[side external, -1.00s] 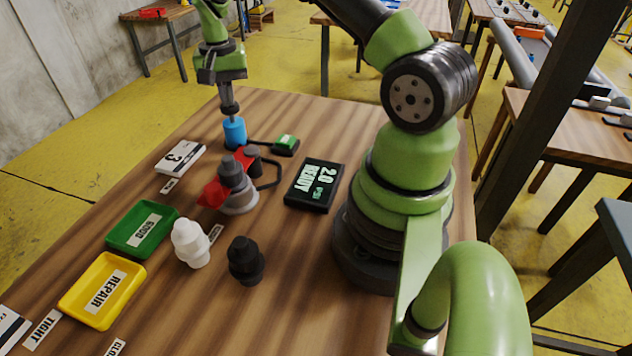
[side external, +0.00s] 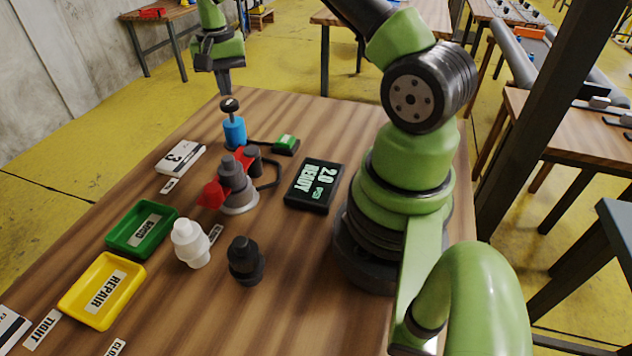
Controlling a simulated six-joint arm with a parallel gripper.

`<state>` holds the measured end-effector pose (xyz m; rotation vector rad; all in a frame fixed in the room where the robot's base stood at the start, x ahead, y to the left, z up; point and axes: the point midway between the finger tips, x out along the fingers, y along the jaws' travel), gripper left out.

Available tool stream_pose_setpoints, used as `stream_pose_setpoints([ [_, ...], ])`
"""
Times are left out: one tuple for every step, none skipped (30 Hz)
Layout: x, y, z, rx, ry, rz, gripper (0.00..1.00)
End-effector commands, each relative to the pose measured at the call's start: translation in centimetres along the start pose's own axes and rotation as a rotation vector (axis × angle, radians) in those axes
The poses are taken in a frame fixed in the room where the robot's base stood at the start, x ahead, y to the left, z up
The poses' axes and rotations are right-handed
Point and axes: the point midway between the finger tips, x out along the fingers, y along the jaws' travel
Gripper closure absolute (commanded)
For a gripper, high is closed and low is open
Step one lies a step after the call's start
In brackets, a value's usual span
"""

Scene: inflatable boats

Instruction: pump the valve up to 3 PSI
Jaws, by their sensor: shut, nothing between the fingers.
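The blue pump (side external: 235,131) stands upright at the far left of the table, with its black knob handle (side external: 229,104) on top. My gripper (side external: 224,92) is shut and empty, just above the handle; a small gap seems to separate them. The grey valve (side external: 232,177) sits in a round base in front of the pump, with red parts (side external: 213,194) at its side. The black display (side external: 314,186) to its right reads "2.0 PSI READY". A white card (side external: 181,157) shows a 3.
A small block with a green button (side external: 286,142) lies right of the pump. A white valve (side external: 190,244) and a black valve (side external: 245,261) stand in front. A green GOOD tray (side external: 117,244) and yellow REPAIR tray (side external: 78,309) lie at left. The front middle of the table is clear.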

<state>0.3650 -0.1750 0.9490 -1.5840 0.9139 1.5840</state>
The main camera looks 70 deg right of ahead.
Motion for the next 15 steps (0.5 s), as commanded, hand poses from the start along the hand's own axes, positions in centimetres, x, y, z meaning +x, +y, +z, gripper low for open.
stream_pose_setpoints([
  [0.0,0.0,0.0,0.0,0.0,0.0,1.0],
  [0.0,0.0,0.0,0.0,0.0,0.0,1.0],
  [0.0,0.0,0.0,0.0,0.0,0.0,1.0],
  [0.0,0.0,0.0,0.0,0.0,0.0,1.0],
  [0.1,0.0,0.0,0.0,0.0,0.0,1.0],
  [0.2,0.0,0.0,0.0,-0.001,0.0,1.0],
  [0.2,0.0,0.0,0.0,-0.001,0.001,1.0],
  [0.4,0.0,0.0,0.0,-0.001,0.001,1.0],
  [0.5,0.0,0.0,0.0,-0.001,0.001,1.0],
  [0.6,0.0,0.0,0.0,-0.001,0.001,1.0],
  [0.8,0.0,0.0,0.0,-0.001,0.0,1.0],
  [0.9,0.0,0.0,0.0,-0.001,0.0,1.0],
  [1.1,0.0,0.0,0.0,-0.001,0.0,1.0],
  [1.2,0.0,0.0,0.0,-0.002,0.001,1.0],
  [1.4,0.0,0.0,0.0,-0.002,0.001,1.0],
])
